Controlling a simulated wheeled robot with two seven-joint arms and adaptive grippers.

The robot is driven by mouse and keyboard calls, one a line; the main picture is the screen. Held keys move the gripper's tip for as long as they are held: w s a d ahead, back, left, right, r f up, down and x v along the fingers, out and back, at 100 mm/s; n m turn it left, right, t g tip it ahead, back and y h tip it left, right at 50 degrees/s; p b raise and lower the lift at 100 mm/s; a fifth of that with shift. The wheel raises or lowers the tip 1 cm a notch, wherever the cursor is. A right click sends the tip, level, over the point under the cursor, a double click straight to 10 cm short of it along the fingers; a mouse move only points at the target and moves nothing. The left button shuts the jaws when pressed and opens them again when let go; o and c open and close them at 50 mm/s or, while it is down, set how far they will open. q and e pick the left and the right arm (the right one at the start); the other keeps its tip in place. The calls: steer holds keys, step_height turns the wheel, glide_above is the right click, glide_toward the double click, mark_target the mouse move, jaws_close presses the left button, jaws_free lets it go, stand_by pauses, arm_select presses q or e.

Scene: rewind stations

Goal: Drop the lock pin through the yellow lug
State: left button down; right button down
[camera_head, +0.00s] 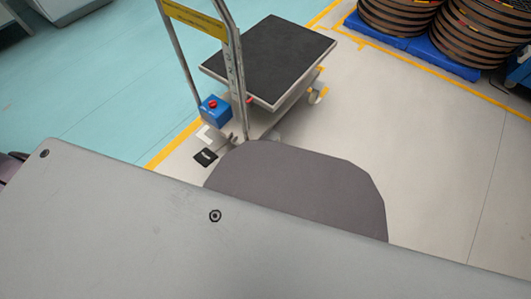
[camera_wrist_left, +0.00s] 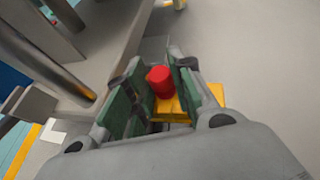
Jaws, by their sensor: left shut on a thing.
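In the left wrist view, my left gripper (camera_wrist_left: 154,72) is shut on the lock pin (camera_wrist_left: 160,82), with its red head between the green finger pads. The pin's lower part is hidden, so I cannot tell whether its tip is in the lug's hole. The yellow lug (camera_wrist_left: 208,97) is just behind and below the red head, partly covered by the right-hand finger. In the head view, my left gripper, the pin and the lug cannot be made out; large grey parts of mine cover the lower half. My right gripper is not in view.
A cart with a black deck (camera_head: 270,55) and an upright handle stands beyond, with a blue box (camera_head: 215,110) with a red button on its post. Stacked reels (camera_head: 480,35) stand on blue pallets (camera_head: 440,58) at top right. Floor right of the cart is clear.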

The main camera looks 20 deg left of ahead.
arm_select(q)
steer(key=shift+f, duration=0.1)
steer(key=c, duration=1.1)
jaws_free()
steer(key=shift+c, duration=0.2)
steer(key=shift+s, duration=0.2)
steer(key=shift+v, duration=3.55)
step_height(320, 180, up, 9)
steer(key=p, duration=0.9)
steer(key=shift+r+p, duration=0.55)
